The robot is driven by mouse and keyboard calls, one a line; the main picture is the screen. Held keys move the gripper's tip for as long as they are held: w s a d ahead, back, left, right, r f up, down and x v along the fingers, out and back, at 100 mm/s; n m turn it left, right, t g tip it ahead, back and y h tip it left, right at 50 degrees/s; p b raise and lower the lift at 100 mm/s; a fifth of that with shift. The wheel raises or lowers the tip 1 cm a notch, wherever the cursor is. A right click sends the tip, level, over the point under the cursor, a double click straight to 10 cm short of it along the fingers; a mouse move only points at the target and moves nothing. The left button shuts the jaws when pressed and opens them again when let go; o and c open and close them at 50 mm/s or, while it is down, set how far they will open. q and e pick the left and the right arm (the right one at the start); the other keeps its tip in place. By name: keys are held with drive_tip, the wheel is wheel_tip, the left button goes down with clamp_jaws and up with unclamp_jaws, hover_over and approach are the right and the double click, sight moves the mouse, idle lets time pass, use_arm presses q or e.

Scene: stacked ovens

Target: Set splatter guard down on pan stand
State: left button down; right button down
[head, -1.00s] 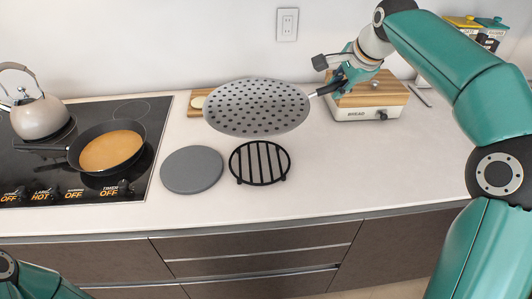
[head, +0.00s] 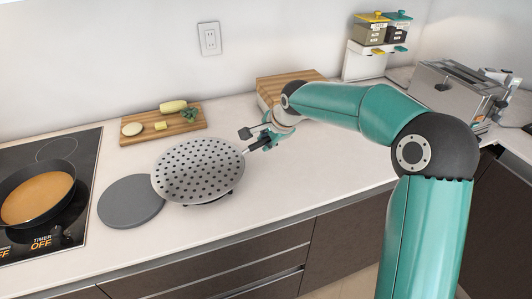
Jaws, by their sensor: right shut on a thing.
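The splatter guard (head: 198,171) is a round grey disc with many dark holes and a short handle on its right. My right gripper (head: 262,141) is shut on that handle. The guard lies over the pan stand (head: 222,199), a black rack mostly hidden beneath it, with only a bit showing under the near right rim. I cannot tell whether the guard touches the stand. My left gripper is not in view.
A grey round mat (head: 131,201) lies just left of the guard. A pan of batter (head: 38,198) sits on the black cooktop (head: 87,157). A cutting board with vegetables (head: 163,127) lies behind, and a wooden-lidded bread box (head: 288,84) behind the arm. A toaster (head: 455,90) stands right.

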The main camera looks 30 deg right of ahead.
wheel_tip(320, 180, down, 4)
drive_tip(key=shift+f, duration=0.15)
drive_tip(key=c, duration=1)
unclamp_jaws()
drive_tip(key=shift+c, duration=0.2)
drive_tip(key=v, duration=1.2)
drive_tip(key=shift+b, duration=0.4)
